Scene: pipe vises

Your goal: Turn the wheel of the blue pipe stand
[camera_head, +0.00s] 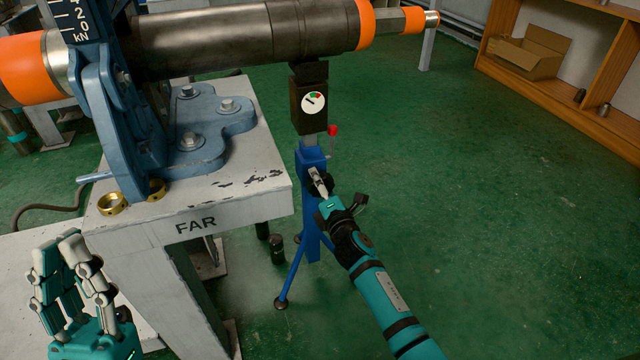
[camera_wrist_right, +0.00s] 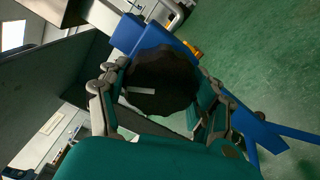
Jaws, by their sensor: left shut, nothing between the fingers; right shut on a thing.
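The blue pipe stand (camera_head: 314,225) stands on the green floor to the right of the vise table, on splayed legs. A black block with a round gauge (camera_head: 313,102) sits on top, under the pipe. My right gripper (camera_head: 319,184) reaches the stand's upper part from the lower right. In the right wrist view, its fingers are shut on the black lobed wheel (camera_wrist_right: 160,75), one on each side, with the blue post behind. The head view mostly hides the wheel behind the gripper. My left gripper (camera_head: 66,248) is shut and empty at the lower left.
A grey table (camera_head: 245,195) marked FAR carries the blue vise (camera_head: 115,130), with two brass rings on its edge. A large pipe (camera_head: 220,38) with orange bands lies across the vise and stand. A wooden shelf (camera_head: 560,105) is at the right. The floor between is clear.

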